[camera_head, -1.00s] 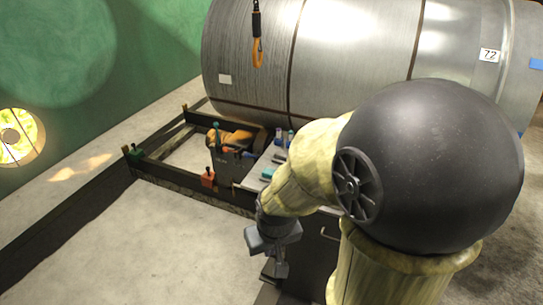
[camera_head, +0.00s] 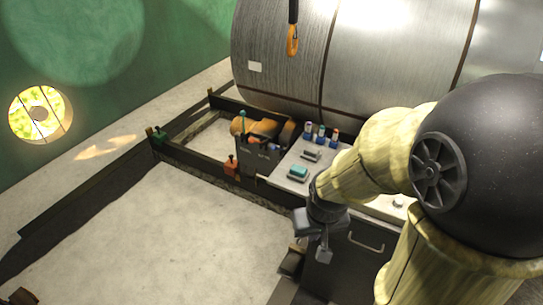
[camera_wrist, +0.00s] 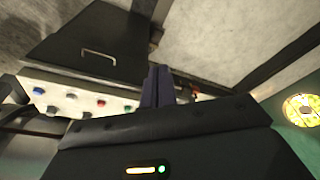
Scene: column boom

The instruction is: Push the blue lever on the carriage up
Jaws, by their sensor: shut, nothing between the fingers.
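I cannot clearly pick out the blue lever or tell which part is the carriage. In the head view, several small upright pieces with blue on them (camera_head: 320,133) stand at the back of a pale-topped dark cabinet (camera_head: 350,255). A red block with a small lever (camera_head: 231,167) and a green one (camera_head: 159,135) sit on the dark rail frame (camera_head: 190,170). My gripper (camera_head: 323,254) is in front of the cabinet, apart from these pieces. In the wrist view its fingers (camera_wrist: 157,84) are together and empty.
A large metal cylinder (camera_head: 390,60) lies behind the cabinet. A grey bin (camera_head: 258,157) stands left of the cabinet. Coloured knobs (camera_wrist: 100,103) show in the wrist view. The floor (camera_head: 160,235) at left is open.

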